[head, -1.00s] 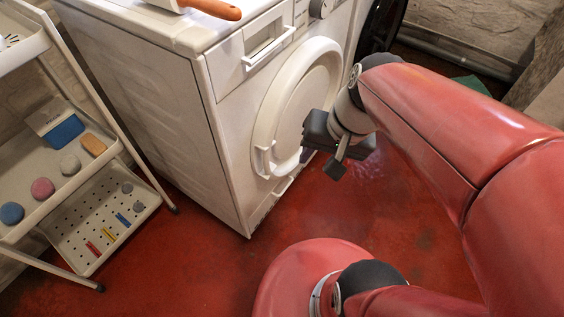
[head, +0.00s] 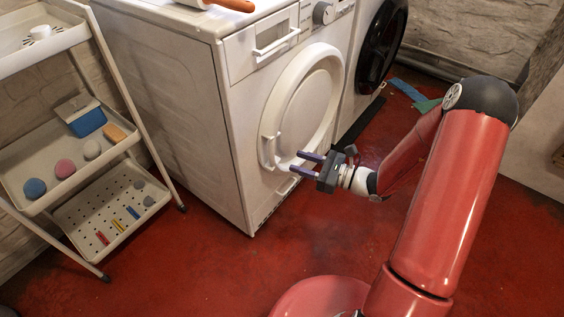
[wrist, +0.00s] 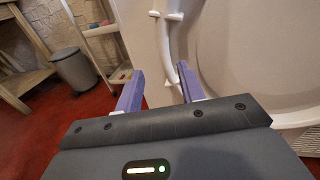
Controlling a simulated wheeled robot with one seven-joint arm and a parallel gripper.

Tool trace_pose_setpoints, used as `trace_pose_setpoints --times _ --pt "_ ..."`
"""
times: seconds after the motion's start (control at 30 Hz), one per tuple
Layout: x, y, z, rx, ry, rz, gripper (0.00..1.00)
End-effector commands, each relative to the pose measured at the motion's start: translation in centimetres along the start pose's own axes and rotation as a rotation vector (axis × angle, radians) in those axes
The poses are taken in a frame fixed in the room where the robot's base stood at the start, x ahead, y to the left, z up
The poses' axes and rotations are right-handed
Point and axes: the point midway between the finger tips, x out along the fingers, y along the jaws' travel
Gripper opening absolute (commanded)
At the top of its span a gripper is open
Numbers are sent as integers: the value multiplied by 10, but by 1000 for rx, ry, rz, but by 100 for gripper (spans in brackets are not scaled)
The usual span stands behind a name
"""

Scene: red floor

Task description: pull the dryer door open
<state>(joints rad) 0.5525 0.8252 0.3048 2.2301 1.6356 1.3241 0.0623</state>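The dryer is the white front-loading machine at the centre of the head view, and its round white door (head: 303,105) is closed. The door handle (head: 268,151) is a white bar at the door's left edge. In the wrist view the handle (wrist: 168,48) stands upright, ahead of the gap between the fingers. My gripper (head: 306,161) is open and empty, with two purple fingers pointing at the lower left of the door. In the wrist view my gripper (wrist: 158,86) has its right finger close to the handle's lower end; I cannot tell whether they touch.
A white shelf cart (head: 136,132) with sponges and small items stands left of the dryer. A second machine with a dark door (head: 382,45) stands to the right. A grey bin (wrist: 75,70) shows in the wrist view. Red floor (head: 215,270) in front is clear.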

Motion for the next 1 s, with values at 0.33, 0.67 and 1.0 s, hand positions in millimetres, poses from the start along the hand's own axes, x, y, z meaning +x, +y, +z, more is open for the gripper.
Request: trace_pose_setpoints --times 0.33,0.67,1.0 --pt "31 -7 -5 31 -19 -33 39" --pt "73 -8 -5 31 -16 -34 39" --pt "77 -9 -5 31 -16 -35 37"
